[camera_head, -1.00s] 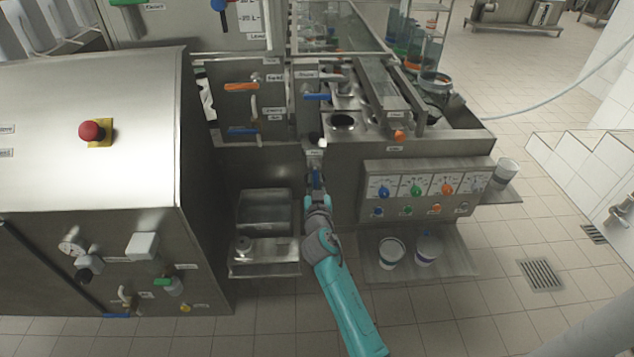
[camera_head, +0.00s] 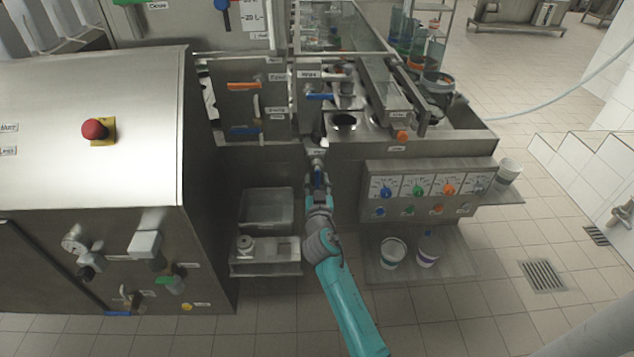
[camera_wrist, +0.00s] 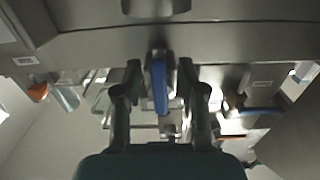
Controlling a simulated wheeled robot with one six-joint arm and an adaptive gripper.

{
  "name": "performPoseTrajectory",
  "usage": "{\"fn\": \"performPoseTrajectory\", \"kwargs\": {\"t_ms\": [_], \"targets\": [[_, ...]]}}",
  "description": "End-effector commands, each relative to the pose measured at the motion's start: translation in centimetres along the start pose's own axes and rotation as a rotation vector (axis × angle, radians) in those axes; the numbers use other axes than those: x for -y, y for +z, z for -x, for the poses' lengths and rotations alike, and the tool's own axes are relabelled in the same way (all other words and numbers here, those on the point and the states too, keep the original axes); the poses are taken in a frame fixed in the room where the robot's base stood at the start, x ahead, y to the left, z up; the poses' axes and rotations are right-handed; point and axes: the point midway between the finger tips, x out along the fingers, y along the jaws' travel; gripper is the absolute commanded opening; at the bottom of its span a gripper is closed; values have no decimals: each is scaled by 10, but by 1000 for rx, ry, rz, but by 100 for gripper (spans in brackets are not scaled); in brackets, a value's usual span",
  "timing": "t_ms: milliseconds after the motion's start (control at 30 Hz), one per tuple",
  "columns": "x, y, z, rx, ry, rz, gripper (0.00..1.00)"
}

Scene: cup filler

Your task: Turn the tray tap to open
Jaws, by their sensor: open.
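The tray tap is a metal valve with a blue lever (camera_head: 318,179), low on the front of the steel filler. In the wrist view the blue lever (camera_wrist: 160,86) points toward me, its long side upright in the picture. My gripper (camera_wrist: 158,78) is open, with one finger on each side of the lever. Gaps show between the lever and both fingers. In the head view my gripper (camera_head: 319,190) is at the tap and partly hides it.
A steel tray (camera_head: 267,222) stands left of my arm. A panel with coloured knobs (camera_head: 418,190) is on the right, above a shelf with two white cups (camera_head: 393,252). Another blue lever (camera_head: 320,96) sits higher on the machine. Open tiled floor lies in front.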

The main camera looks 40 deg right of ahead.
Motion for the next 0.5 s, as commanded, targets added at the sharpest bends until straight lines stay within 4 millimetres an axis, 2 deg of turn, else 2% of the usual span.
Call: {"fn": "performPoseTrajectory", "kwargs": {"t_ms": [167,500], "targets": [[0,1,20,1,-2,0,41],[1,1,86,2,-2,1,41]]}}
